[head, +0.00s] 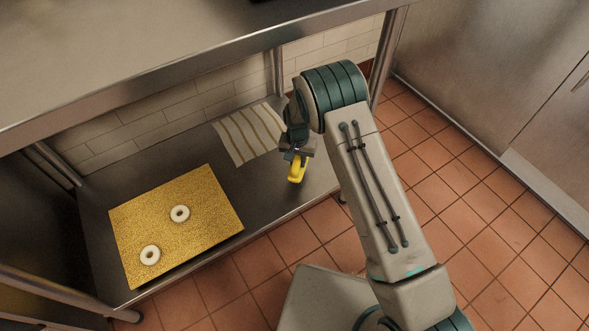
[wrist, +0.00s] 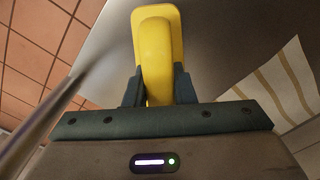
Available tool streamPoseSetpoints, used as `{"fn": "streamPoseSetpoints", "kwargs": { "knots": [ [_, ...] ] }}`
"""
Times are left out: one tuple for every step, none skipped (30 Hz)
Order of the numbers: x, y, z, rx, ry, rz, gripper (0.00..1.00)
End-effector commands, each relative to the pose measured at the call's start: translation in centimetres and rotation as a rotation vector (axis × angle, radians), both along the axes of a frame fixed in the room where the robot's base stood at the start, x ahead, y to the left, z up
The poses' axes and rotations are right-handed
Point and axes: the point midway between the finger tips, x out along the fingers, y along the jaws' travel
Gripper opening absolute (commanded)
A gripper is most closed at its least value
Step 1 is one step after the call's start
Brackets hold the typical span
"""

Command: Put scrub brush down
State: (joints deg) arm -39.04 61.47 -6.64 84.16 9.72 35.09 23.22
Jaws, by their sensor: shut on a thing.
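A yellow scrub brush (head: 297,172) is held in my gripper (head: 297,151) over the right part of the metal lower shelf (head: 265,203), near its front edge. In the wrist view the brush (wrist: 154,50) sits between the two dark fingers of my gripper (wrist: 158,88), which are shut on it. Its yellow end sticks out beyond the fingertips. I cannot tell whether the brush touches the shelf. Part of the brush is hidden by the gripper.
A striped cloth (head: 249,134) lies on the shelf, left of my gripper. An upper counter (head: 130,60) overhangs the shelf's back, and a metal leg (head: 388,50) stands at the right. Shelf between board and gripper is bare.

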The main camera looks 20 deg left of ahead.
Motion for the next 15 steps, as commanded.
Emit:
{"fn": "streamPoseSetpoints", "kwargs": {
  "knots": [
    [0.4, 0.6, -0.7, 0.001, -0.003, -0.001, 0.0],
    [0.5, 0.8, -0.8, 0.0, -0.002, -0.002, 0.0],
    [0.6, 1.0, -0.9, 0.0, -0.001, -0.003, 0.0],
    [0.7, 1.2, -1.0, 0.0, -0.001, -0.003, 0.0],
    [0.8, 1.3, -1.0, 0.0, -0.001, -0.003, 0.0],
    [0.8, 1.4, -1.1, 0.0, -0.001, -0.002, 0.0],
    [0.8, 1.5, -1.2, 0.0, -0.001, -0.002, 0.0],
    [0.8, 1.5, -1.4, 0.0, -0.001, -0.002, 0.0],
    [0.8, 1.5, -1.8, 0.0, 0.0, -0.002, 0.0],
    [0.8, 1.5, -2.2, 0.0, 0.0, -0.003, 0.0],
    [0.8, 1.5, -2.6, -0.001, 0.0, -0.002, 0.0],
    [0.8, 1.4, -3.4, -0.001, 0.001, -0.002, 0.0],
    [0.8, 1.4, -3.9, -0.001, 0.001, -0.002, 0.0],
    [0.8, 1.4, -4.4, -0.001, 0.001, -0.002, 0.0],
    [0.8, 1.4, -4.9, -0.001, 0.0, -0.002, 0.0]
  ]
}}
